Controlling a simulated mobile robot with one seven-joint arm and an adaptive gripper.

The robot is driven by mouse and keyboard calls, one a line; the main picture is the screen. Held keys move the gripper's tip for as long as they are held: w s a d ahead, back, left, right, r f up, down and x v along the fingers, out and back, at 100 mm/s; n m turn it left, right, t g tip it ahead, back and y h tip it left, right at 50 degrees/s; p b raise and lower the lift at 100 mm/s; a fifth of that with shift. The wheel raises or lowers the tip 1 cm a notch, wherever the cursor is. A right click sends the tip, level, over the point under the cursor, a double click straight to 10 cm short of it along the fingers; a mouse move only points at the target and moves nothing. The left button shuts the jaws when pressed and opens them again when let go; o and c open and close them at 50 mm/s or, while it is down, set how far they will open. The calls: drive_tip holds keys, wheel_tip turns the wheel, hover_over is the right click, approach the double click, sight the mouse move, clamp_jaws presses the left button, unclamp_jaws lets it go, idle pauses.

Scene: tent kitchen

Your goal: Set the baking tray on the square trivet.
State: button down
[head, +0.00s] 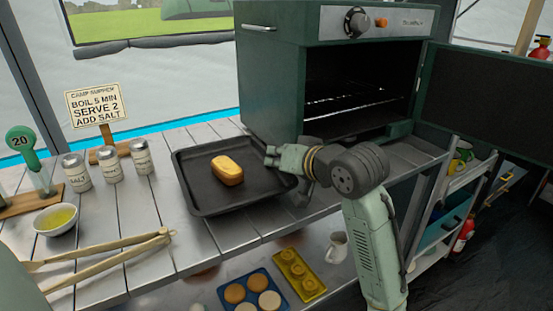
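The baking tray (205,201) is dark, shallow and rectangular, and appears level over the slatted metal counter in front of the oven. A golden loaf-shaped piece (227,170) lies in it. My gripper (272,158) is at the tray's right side, by its rim, with the arm reaching in from the right. The fingers are small and partly hidden, so I cannot tell whether they are closed on the rim. No square trivet shows; the area under the tray is hidden. I cannot tell whether the tray touches the counter.
The green oven (270,80) stands behind, its door (480,95) open to the right. Shakers (108,166), a sign (95,105), a bowl of yellow liquid (56,219) and wooden tongs (110,250) are at left. Bare counter (205,250) lies in front of the tray.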

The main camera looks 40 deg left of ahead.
drive_tip(key=shift+f, duration=0.2)
drive_tip(key=c, duration=2.3)
unclamp_jaws()
drive_tip(key=o, duration=0.5)
